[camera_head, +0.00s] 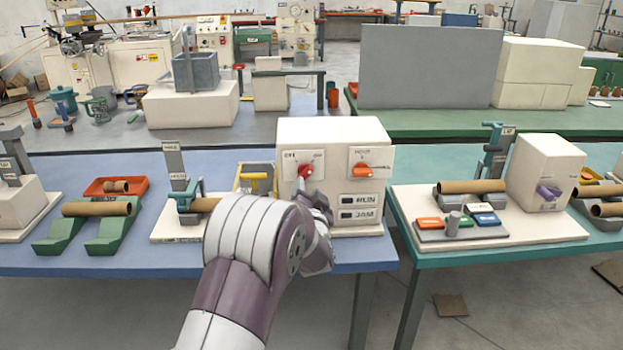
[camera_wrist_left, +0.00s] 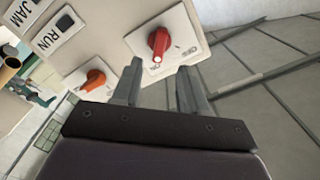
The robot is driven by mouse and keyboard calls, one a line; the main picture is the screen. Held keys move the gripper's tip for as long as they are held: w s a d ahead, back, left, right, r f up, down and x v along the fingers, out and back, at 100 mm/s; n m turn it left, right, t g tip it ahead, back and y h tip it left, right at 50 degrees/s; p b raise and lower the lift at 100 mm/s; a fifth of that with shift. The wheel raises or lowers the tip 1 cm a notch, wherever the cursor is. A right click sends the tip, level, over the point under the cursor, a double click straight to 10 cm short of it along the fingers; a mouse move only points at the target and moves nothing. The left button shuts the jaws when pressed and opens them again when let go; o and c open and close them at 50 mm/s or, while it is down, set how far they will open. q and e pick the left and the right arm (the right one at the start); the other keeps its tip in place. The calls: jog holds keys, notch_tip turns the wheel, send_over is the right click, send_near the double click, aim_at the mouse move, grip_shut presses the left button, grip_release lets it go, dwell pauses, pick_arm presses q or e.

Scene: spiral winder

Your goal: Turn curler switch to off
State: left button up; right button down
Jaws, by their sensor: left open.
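A cream control box (camera_head: 335,137) stands on the blue table. Its front has a red rotary switch (camera_head: 306,171) on a white plate at left and an orange switch (camera_head: 362,168) at right. In the left wrist view the red switch (camera_wrist_left: 159,41) seems to point toward the "ON" mark, with another mark, seemingly "OFF", to its right. The orange switch (camera_wrist_left: 95,79) is lower left. My left gripper (camera_head: 312,192) is in front of the box, just below the red switch. Its fingers (camera_wrist_left: 160,72) are open and empty, pointing at the red switch; contact is not clear.
Two labelled windows (camera_head: 362,207) sit low on the box. A yellow-framed part (camera_head: 255,178) and a grey post (camera_head: 175,165) stand to the left. A cardboard tube (camera_head: 97,208) lies on green cradles. The teal table (camera_head: 500,250) is at right, across a gap.

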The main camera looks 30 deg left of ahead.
aim_at(306, 176)
pick_arm(q)
jog(key=x, duration=0.6)
jog(key=shift+w+a, duration=0.1)
jog(key=shift+w, duration=0.2)
grip_shut()
